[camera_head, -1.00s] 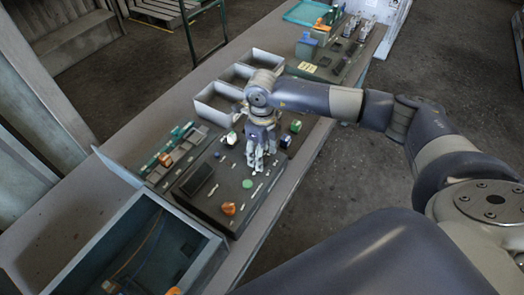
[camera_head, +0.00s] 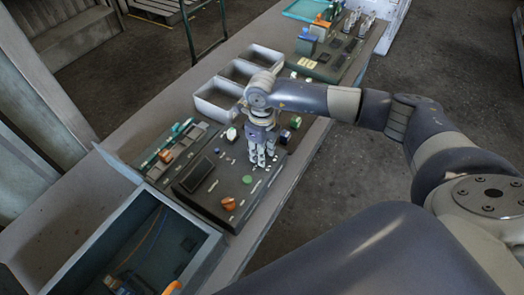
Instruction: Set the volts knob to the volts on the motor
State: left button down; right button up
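My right gripper (camera_head: 261,160) comes in from the right and points down over the dark control panel (camera_head: 213,206). Its fingers are close together, but I cannot tell whether they are shut. They cover part of the panel, and I see nothing clearly held. The panel has an orange knob (camera_head: 229,204), a green button (camera_head: 247,180), a white round part (camera_head: 232,134) and a dark screen (camera_head: 197,174). The labels are too small to read, so I cannot tell which part is the volts knob. I cannot pick out the motor or its volts marking. My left gripper is not in view.
Grey open bins (camera_head: 217,107) stand behind the panel. A large open box (camera_head: 205,258) is at the lower left. A blue block (camera_head: 306,45) and silver parts (camera_head: 360,24) are at the bench's far end. Small coloured blocks (camera_head: 285,137) sit right of the gripper.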

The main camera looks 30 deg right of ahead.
jog(key=m+b, duration=0.3)
jog(key=m, duration=0.1)
jog(key=shift+f+m, duration=0.1)
jog(key=shift+m, duration=0.3)
jog(key=m+b, duration=0.3)
jog(key=m, duration=0.3)
jog(key=m+b, duration=0.1)
jog(key=m, duration=0.3)
jog(key=m+b, duration=0.1)
jog(key=m, duration=0.1)
jog(key=shift+m, duration=0.4)
jog(key=m, duration=0.5)
jog(key=shift+r+m, duration=0.2)
jog(key=shift+m, duration=0.2)
jog(key=o, duration=1.1)
